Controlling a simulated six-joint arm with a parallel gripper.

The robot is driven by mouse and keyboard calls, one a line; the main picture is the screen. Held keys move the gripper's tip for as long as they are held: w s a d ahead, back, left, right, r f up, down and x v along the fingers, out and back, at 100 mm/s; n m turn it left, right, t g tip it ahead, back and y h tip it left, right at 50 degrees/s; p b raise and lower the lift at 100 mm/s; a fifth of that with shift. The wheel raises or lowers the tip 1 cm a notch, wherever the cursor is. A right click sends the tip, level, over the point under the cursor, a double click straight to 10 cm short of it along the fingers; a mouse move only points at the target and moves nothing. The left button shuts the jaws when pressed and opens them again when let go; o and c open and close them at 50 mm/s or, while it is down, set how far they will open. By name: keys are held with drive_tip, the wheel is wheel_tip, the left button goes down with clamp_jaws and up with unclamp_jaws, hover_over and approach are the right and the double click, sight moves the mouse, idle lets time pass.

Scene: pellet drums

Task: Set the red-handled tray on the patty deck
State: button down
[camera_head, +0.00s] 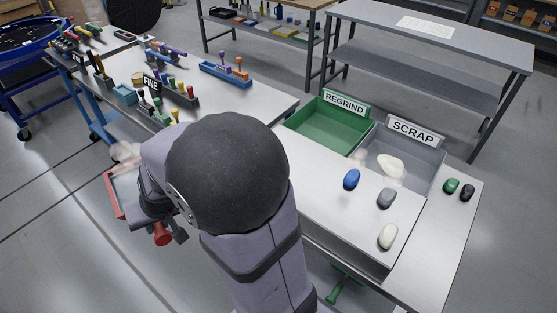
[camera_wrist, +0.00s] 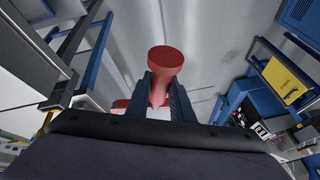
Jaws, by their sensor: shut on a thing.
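In the wrist view my gripper (camera_wrist: 164,88) is shut on the red handle (camera_wrist: 166,58), with a dark finger on each side. In the head view the red handle (camera_head: 162,236) shows at the left of my arm, beside my gripper (camera_head: 172,234). The red-rimmed tray (camera_head: 113,192) is partly hidden behind my wrist, off the table's left side and over the floor. Pale, blurred lumps (camera_head: 124,152) show at its far end. I cannot tell which surface is the patty deck.
A green REGRIND bin (camera_head: 318,133) and grey SCRAP bin (camera_head: 430,172) are set in the table at right. Blue, grey and pale lumps (camera_head: 388,236) lie near them. Colored-handled tools (camera_head: 180,93) and a FINE sign stand at the table's left. A blue cart (camera_head: 35,50) is at far left.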

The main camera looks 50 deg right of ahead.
drive_tip(key=r+m, duration=0.1)
drive_tip(key=r+m+h, duration=0.1)
drive_tip(key=s+d+r+m, duration=0.1)
drive_tip(key=shift+s+p, duration=0.1)
drive_tip(key=shift+p, duration=0.3)
drive_tip(key=s+d+r+m+g+h, duration=0.2)
drive_tip(key=s+d+r+m+h, duration=0.15)
drive_tip(key=d+r+m, duration=0.35)
drive_tip(key=s+d+f+m+b, duration=0.1)
drive_tip(key=d+f+m+b, duration=0.1)
drive_tip(key=d+b, duration=0.4)
drive_tip(key=s+d+f+m+g+b, duration=0.1)
drive_tip(key=d+f+m+b, duration=0.1)
drive_tip(key=d+b, duration=0.5)
drive_tip(key=shift+s+d+m+h, duration=0.3)
drive_tip(key=shift+d+h, duration=0.15)
drive_tip(key=shift+d, duration=1.35)
wheel_tip(320, 180, down, 10)
drive_tip(key=p, duration=0.1)
drive_tip(key=shift+a+r, duration=0.1)
